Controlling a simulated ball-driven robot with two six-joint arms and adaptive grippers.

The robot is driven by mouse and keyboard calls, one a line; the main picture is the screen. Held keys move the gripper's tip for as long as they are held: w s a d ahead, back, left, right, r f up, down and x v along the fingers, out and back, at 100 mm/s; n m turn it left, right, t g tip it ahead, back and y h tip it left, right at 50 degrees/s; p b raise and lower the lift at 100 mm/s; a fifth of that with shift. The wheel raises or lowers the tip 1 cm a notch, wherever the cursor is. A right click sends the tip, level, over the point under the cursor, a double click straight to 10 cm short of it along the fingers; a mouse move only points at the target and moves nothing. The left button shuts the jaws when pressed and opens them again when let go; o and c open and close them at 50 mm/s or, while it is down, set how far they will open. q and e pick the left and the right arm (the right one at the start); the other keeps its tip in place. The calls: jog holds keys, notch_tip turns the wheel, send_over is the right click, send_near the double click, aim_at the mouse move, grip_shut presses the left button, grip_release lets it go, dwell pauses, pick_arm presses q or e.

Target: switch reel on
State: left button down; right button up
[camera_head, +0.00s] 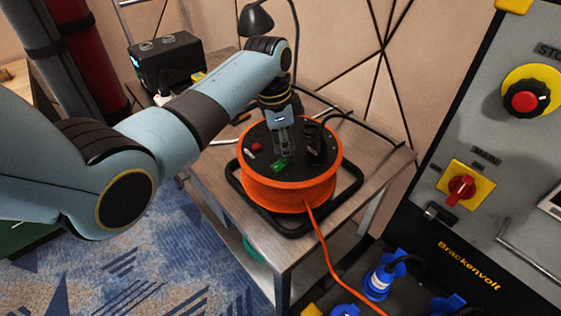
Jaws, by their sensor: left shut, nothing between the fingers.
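An orange cable reel (290,192) with a black top lies on a black tube frame on a small wooden table. On its top I see a green switch (281,163) and a small red round part (256,147). A black plug sits in the top at the right. My left gripper (283,152) points down over the reel's top, shut and empty, with its tips right by the green switch. I cannot tell whether they touch it. My right gripper is not in view.
The wooden table (376,172) also bears a black lamp and loose cables. A black box (165,62) stands behind my left arm. A grey panel with a red stop button (524,102) and a red main switch (461,187) stands at the right. Blue connectors (380,279) are below it.

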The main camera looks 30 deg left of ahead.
aim_at(284, 161)
pick_arm(q)
jog(key=shift+f+b, duration=0.65)
jog(key=shift+f, duration=0.5)
dwell(1.1)
notch_tip(284, 161, up, 7)
jog(key=p, duration=0.8)
jog(key=shift+r, duration=0.1)
jog(key=shift+s, duration=0.1)
